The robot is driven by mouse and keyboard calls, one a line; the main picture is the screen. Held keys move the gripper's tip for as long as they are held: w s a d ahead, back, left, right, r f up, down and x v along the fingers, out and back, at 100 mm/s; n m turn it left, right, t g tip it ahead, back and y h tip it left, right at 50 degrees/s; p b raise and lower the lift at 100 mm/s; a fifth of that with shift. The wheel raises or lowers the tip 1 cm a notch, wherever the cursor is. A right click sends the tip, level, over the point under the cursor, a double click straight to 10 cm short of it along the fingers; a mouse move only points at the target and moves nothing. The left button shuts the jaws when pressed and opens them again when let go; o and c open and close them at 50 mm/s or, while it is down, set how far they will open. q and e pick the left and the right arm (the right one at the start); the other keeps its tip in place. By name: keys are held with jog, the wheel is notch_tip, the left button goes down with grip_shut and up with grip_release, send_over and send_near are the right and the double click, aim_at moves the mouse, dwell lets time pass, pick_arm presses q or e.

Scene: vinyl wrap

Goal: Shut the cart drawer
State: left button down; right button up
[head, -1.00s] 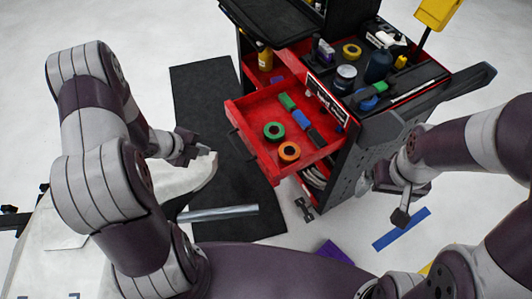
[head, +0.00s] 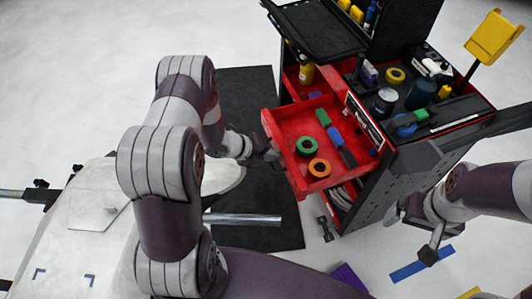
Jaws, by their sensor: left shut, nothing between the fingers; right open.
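The cart drawer (head: 287,122) is red and stands pulled out from the red and black cart (head: 375,190). A green tape roll (head: 307,146), an orange tape roll (head: 319,168) and several small green, blue and dark tools lie in it. My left gripper (head: 268,153) is shut and empty, right at the drawer's outer front by its dark handle. Whether it touches the front cannot be told, as the handle is partly hidden behind it. My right gripper (head: 412,234) is open and empty, to the right of the cart's side, above the floor.
The cart top (head: 455,108) carries bottles, cans and tape. An open black lid (head: 315,30) stands above the drawer's far side. A dark mat (head: 240,90) lies left of the cart.

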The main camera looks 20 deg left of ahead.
aim_at(314, 146)
pick_arm(q)
jog(key=shift+w+d, duration=0.1)
jog(key=w+d+b, duration=0.1)
jog(key=w+d, duration=0.5)
jog(key=d, duration=0.1)
jog(key=w+d+b, duration=0.1)
jog(key=w+d, duration=0.2)
jog(key=shift+w+d+b, duration=0.15)
jog(key=shift+d+b, duration=0.15)
jog(key=shift+d, duration=0.05)
jog(key=w+d, duration=0.3)
jog(key=d, duration=0.1)
jog(key=w+d, duration=0.4)
jog(key=shift+w+d, duration=0.6)
jog(key=shift+d, duration=0.05)
jog(key=shift+r, duration=0.15)
pick_arm(e)
jog(key=shift+w+d+f, duration=0.3)
jog(key=shift+d+f, duration=0.05)
jog(key=shift+f, duration=0.15)
jog(key=shift+w+d+f, duration=0.3)
jog(key=shift+d+f, duration=0.05)
jog(key=shift+f, duration=0.15)
pick_arm(q)
jog(key=shift+d+r+p, duration=0.1)
jog(key=shift+r+p, duration=0.1)
jog(key=shift+p, duration=0.1)
